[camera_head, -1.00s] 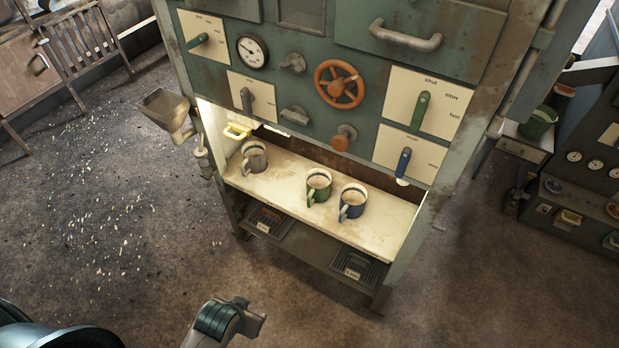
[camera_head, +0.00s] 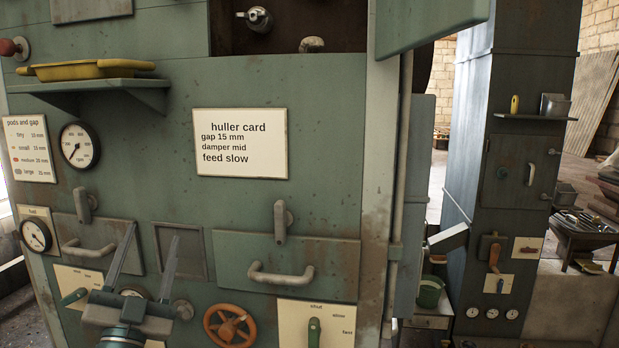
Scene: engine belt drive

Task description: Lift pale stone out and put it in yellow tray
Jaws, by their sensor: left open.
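The pale stone (camera_head: 312,45) is a small lump at the lower edge of a dark open compartment at the top of the green machine. The yellow tray (camera_head: 95,70) sits on a small green shelf on the machine's upper left, to the left of the stone and slightly lower. My left gripper (camera_head: 153,232) is at the lower left, in front of the machine, with its two long fingers pointing up and spread apart. Nothing is between them. It is well below the tray and the stone. My right gripper is not in view.
A metal tap-like fitting (camera_head: 258,19) is in the compartment (camera_head: 285,30), left of the stone. An open green panel (camera_head: 430,25) juts out to the compartment's right. A white card (camera_head: 240,143), drawer handles and an orange handwheel (camera_head: 229,326) are on the machine front.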

